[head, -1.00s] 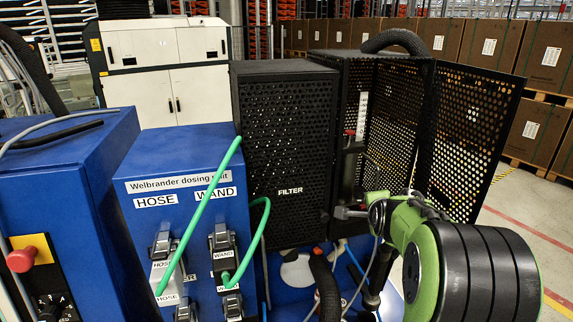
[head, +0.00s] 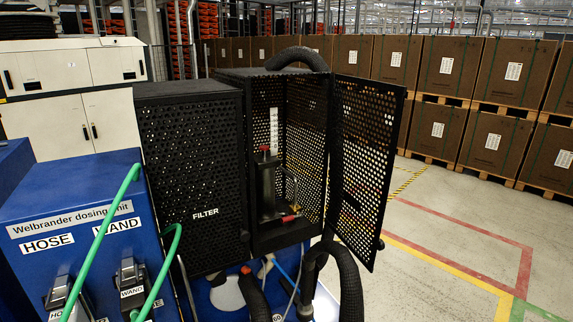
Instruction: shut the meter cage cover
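The meter cage cover (head: 364,165) is a black perforated door, hinged at the right side of the cage and swung wide open to the right. The meter cage (head: 262,76) is a black perforated box with its front open. Inside stand a dark upright meter (head: 267,185) with a red top, a white scale strip (head: 274,130) and a small red lever (head: 290,217) low down. My gripper is not in view.
The black FILTER box (head: 190,165) adjoins the cage on the left. A blue dosing unit (head: 80,240) with green hoses stands further left. A thick black hose (head: 350,285) rises below the cover. Open floor (head: 470,240) lies to the right, before stacked cartons (head: 490,140).

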